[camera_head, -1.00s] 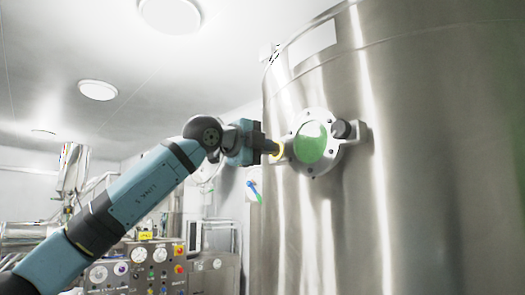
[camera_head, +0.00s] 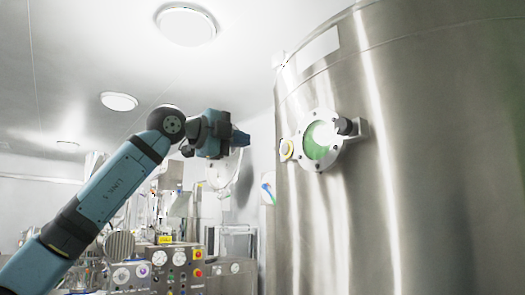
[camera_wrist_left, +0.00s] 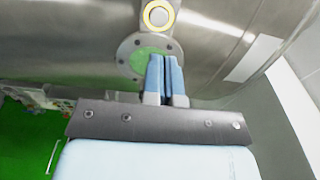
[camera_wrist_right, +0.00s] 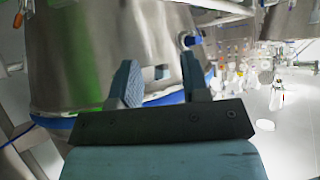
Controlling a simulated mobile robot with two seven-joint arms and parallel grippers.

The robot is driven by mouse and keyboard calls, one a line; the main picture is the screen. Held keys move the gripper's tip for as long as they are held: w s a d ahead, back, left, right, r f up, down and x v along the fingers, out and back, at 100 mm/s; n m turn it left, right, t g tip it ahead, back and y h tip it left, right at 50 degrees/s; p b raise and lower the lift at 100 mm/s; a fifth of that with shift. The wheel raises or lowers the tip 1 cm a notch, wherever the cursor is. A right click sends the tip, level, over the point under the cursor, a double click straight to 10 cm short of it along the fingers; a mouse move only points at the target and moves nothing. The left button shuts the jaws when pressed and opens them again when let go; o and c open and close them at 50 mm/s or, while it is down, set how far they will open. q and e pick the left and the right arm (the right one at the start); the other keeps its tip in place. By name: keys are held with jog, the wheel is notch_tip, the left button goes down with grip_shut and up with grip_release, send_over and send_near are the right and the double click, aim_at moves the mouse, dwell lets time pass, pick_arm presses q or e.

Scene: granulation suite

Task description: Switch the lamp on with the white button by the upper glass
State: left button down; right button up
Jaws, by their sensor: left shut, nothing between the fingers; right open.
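The upper glass (camera_head: 318,142) is a round green window in a bolted flange on the steel tank. A dark lamp housing (camera_head: 345,126) sits at its upper right, and a bright white patch shows in the glass. The white button (camera_head: 286,150) with a yellow ring is at the flange's left; it also shows in the left wrist view (camera_wrist_left: 158,16). My left gripper (camera_head: 243,138) is shut and empty, left of the button and apart from it. In the left wrist view its fingers (camera_wrist_left: 165,62) overlap the glass. My right gripper (camera_wrist_right: 160,72) is open and empty.
The large steel tank (camera_head: 430,180) fills the right side. A control panel (camera_head: 175,270) with gauges and knobs stands at lower left. In the right wrist view, a steel vessel (camera_wrist_right: 85,55) is close behind the fingers, with glassware (camera_wrist_right: 240,70) to the right.

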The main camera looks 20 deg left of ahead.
pick_arm(q)
jog(key=v, duration=0.3)
jog(key=shift+a+b, duration=0.1)
jog(key=shift+b, duration=0.2)
jog(key=shift+s+r, duration=0.1)
jog(key=shift+s, duration=0.1)
